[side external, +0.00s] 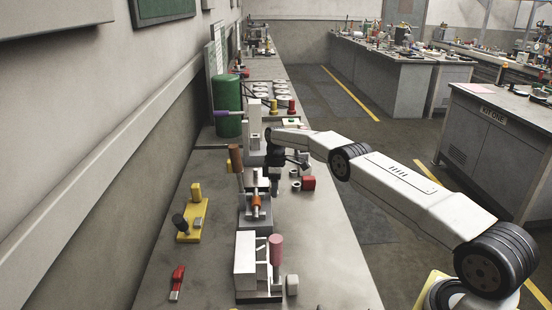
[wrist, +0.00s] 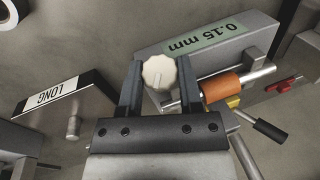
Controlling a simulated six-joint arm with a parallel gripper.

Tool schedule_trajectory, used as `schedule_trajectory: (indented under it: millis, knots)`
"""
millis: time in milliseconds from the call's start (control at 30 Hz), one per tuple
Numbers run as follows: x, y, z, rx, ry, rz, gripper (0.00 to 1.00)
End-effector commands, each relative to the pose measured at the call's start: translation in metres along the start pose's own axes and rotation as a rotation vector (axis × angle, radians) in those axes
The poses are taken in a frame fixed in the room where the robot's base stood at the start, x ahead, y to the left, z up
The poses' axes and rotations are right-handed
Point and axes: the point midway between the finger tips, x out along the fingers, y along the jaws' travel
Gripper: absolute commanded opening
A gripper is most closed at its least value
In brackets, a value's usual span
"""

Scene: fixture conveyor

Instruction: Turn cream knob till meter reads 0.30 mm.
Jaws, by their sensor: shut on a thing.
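The cream knob (wrist: 159,72) is round with a scalloped edge and a pale line on its face. In the wrist view my gripper (wrist: 160,85) has one dark finger on each side of the knob and is shut on it. The meter (wrist: 213,38) is a green label-like display on a grey block just beyond the knob, and it reads 0.15 mm. In the side external view my gripper (side external: 275,186) points down at the row of fixtures on the bench; the knob is hidden there.
An orange roller (wrist: 221,87) on a metal shaft and a black-handled lever (wrist: 267,129) lie right of my gripper. A plate marked LONG (wrist: 62,93) stands left.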

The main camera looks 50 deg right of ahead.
Motion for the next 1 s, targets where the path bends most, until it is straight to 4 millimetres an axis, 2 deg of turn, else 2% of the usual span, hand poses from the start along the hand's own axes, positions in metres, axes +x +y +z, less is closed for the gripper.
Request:
schedule_trajectory:
  millis: [467,500,567,600,1000]
  knots:
    - [-0.0011,-0.0004,-0.0017,0.002,0.004,-0.002,0.0]
    - [-0.0011,-0.0004,-0.0017,0.002,0.004,-0.002,0.49]
    - [-0.0011,-0.0004,-0.0017,0.002,0.004,-0.003,0.68]
    - [-0.001,-0.0004,-0.0016,0.002,0.003,-0.003,0.8]
    - [-0.0013,0.0001,-0.0004,0.003,0.001,-0.003,0.81]
